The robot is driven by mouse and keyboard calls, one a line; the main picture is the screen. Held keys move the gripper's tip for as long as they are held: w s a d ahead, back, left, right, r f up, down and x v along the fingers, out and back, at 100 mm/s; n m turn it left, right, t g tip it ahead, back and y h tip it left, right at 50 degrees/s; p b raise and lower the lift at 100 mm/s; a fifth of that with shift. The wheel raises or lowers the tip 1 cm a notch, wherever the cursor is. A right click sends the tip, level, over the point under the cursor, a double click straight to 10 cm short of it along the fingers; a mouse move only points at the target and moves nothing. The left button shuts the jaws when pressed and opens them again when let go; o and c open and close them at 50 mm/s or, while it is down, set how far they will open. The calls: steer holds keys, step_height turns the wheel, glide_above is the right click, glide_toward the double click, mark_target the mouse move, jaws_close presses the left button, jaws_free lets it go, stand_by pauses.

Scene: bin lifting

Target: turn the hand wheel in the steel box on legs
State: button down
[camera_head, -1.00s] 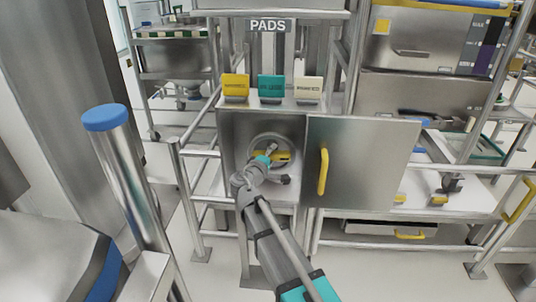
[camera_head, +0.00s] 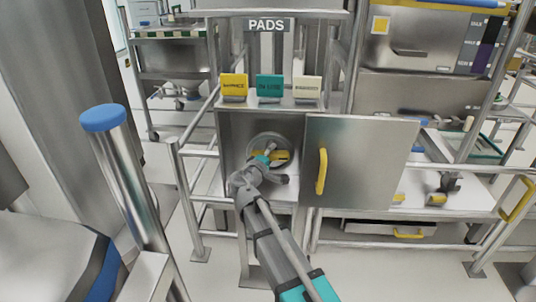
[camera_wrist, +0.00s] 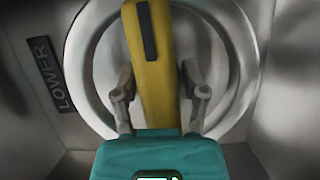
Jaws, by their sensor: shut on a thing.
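The steel box on legs (camera_head: 233,124) stands open in the middle of the head view. Its hand wheel (camera_head: 285,141) is a round pale metal ring inside, with a yellow bar across it. My gripper (camera_head: 268,157) reaches into the box at the wheel. In the wrist view the yellow bar (camera_wrist: 153,75) with a dark strip runs nearly upright between the two fingers of my gripper (camera_wrist: 159,88), which is shut on it. The wheel's ring (camera_wrist: 84,62) shows behind. The bar's lower end is hidden by the teal gripper body.
The box door (camera_head: 370,160) with its yellow handle (camera_head: 321,171) is swung open to the right of my arm. A "LOWER" label (camera_wrist: 50,75) is on the inner left wall. Yellow, teal and cream blocks stand on top. A blue-capped post (camera_head: 125,170) stands at left.

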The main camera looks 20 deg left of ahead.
steer(key=shift+d+f, duration=0.1)
steer(key=shift+d, duration=0.2)
steer(key=shift+c, duration=1.8)
jaws_free()
steer(key=shift+a, duration=0.1)
steer(key=s+a, duration=0.1)
steer(key=s, duration=0.6)
steer(key=shift+s, duration=0.2)
